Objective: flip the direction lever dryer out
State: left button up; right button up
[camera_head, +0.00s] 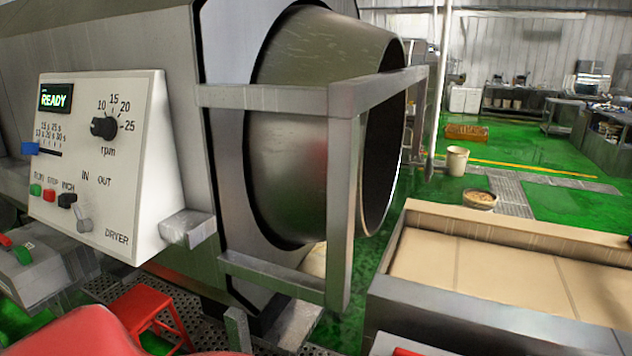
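The white dryer control panel (130,160) stands at the left, marked DRYER at its lower right. A small grey lever (83,221) sits low on the panel, below the printed words IN and OUT. It is too small to tell which word it is set to. A green, a red and a black button (67,200) are in a row to its left.
A large metal drum (290,150) in a square steel frame (340,200) stands right of the panel. A metal block (188,229) juts out beside the panel's lower right edge. A red stool (152,312) is below. A wide tan-lined tray (500,265) is at the right.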

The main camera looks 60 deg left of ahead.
aim_at(83, 225)
jog(key=u, duration=3.15)
